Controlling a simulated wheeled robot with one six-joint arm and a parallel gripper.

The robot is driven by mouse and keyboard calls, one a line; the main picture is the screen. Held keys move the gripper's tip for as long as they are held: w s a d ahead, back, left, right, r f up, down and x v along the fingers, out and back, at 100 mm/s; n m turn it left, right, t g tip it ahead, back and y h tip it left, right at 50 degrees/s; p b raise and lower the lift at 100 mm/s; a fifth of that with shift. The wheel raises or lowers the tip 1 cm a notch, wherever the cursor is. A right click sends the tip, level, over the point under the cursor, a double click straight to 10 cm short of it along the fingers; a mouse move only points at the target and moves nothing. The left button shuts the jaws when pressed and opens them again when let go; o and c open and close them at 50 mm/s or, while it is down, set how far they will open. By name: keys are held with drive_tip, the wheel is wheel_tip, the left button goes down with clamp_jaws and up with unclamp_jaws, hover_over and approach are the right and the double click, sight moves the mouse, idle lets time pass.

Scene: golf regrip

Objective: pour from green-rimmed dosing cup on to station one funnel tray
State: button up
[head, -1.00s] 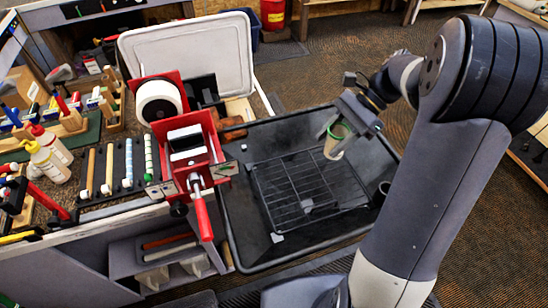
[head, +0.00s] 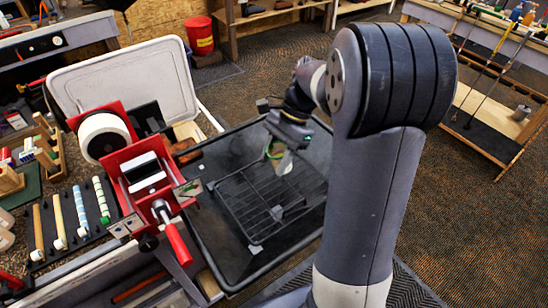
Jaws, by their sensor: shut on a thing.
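My gripper (head: 289,131) is shut on the green-rimmed dosing cup (head: 284,163), a small pale cup. It holds the cup above the back right part of the funnel tray. The green rim shows at the cup's left side and the cup looks tilted, its rim toward the left. What is inside cannot be seen. The funnel tray (head: 215,247) is a wide black tray beside the red vise, with a dark wire rack (head: 250,205) in it. My arm hides the tray's right edge. No stream from the cup can be made out.
A red vise (head: 150,180) with a red handle stands at the tray's left. A white lid panel (head: 125,75) stands behind it. Grips lie on a black rack (head: 75,220) at the left. A red bucket (head: 200,35) stands on the floor behind.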

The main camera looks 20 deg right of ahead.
drive_tip(key=shift+w+d+f+t+h+b, duration=0.15)
drive_tip(key=shift+f+t+h+b, duration=0.15)
drive_tip(key=shift+h+b, duration=0.5)
drive_tip(key=shift+s+d+f+t+h+b, duration=0.1)
drive_tip(key=shift+f+t+h+b, duration=0.15)
drive_tip(key=shift+h+b, duration=0.55)
drive_tip(key=f+h+b, duration=0.1)
drive_tip(key=b, duration=0.1)
drive_tip(key=f+h+b, duration=0.1)
drive_tip(key=b, duration=0.1)
drive_tip(key=f+t+b, duration=0.1)
drive_tip(key=f+b, duration=0.1)
drive_tip(key=shift+w+d+h+b, duration=0.2)
drive_tip(key=shift+d+h+b, duration=0.15)
drive_tip(key=shift+d+h, duration=0.05)
drive_tip(key=shift+d+f+t+h+b, duration=0.1)
drive_tip(key=shift+f+t+h+b, duration=0.15)
drive_tip(key=shift+h+b, duration=0.45)
drive_tip(key=shift+r+h, duration=0.2)
drive_tip(key=shift+h, duration=0.1)
drive_tip(key=shift+d, duration=0.2)
drive_tip(key=shift+w+h, duration=0.1)
drive_tip(key=shift+h, duration=0.5)
drive_tip(key=shift+w+d+f+t+h+b, duration=0.15)
drive_tip(key=shift+f+t+h+b, duration=0.2)
drive_tip(key=shift+h+b, duration=0.75)
drive_tip(key=shift+s+d+f+t+h+b, duration=0.15)
drive_tip(key=shift+t+h+b, duration=0.35)
drive_tip(key=shift+b, duration=1.05)
idle(0.9)
